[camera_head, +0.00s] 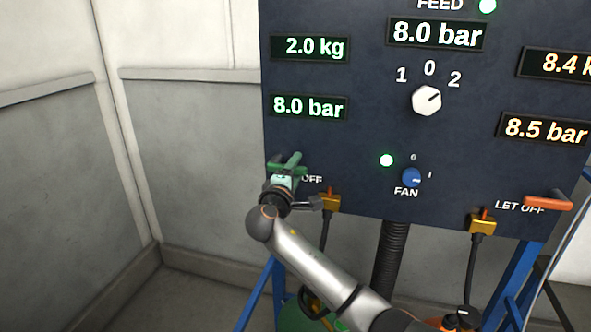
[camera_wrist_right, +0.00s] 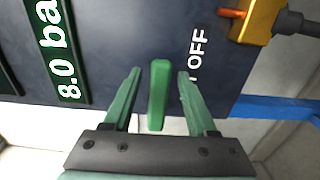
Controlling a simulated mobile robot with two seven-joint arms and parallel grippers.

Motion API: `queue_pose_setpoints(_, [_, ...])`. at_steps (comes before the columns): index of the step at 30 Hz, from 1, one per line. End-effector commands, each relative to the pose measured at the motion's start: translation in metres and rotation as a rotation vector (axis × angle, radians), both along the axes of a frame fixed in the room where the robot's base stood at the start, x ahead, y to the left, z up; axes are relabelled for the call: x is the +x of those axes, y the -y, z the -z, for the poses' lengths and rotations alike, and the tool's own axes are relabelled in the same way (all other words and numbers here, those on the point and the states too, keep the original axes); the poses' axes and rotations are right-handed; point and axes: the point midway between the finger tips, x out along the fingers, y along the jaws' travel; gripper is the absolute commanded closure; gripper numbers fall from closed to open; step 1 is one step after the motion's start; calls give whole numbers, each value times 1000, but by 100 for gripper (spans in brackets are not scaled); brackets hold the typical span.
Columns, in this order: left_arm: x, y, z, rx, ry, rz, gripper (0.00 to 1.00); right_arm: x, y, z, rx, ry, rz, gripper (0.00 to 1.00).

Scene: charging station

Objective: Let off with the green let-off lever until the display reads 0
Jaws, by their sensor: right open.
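The green let-off lever (camera_wrist_right: 158,95) is on the lower left of the dark panel. In the right wrist view it lies between the two spread green fingers of my right gripper (camera_wrist_right: 157,98), with a gap on each side. In the head view my right gripper (camera_head: 286,168) is at the lever and covers most of it and part of its label. The green displays on the left read 2.0 kg (camera_head: 310,47) and 8.0 bar (camera_head: 308,106); the pressure display also shows in the right wrist view (camera_wrist_right: 66,55). My left gripper is not in view.
An orange let-off lever (camera_head: 548,200) is at the panel's lower right. A white selector knob (camera_head: 427,101) and a blue fan knob (camera_head: 411,177) sit between. The area left of the panel is free up to the wall.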

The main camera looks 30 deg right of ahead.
Motion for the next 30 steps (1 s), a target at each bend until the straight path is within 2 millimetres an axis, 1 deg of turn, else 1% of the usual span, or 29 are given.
queue_pose_setpoints(5, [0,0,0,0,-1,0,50,0,0,0,0,0,0,43])
queue_pose_setpoints(6, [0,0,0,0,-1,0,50,0,0,0,0,0,0,45])
queue_pose_setpoints(21, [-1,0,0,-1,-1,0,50,0,0,0,-1,-1,0,100])
queue_pose_setpoints(30, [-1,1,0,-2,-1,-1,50,0,0,0,-1,-1,0,100])
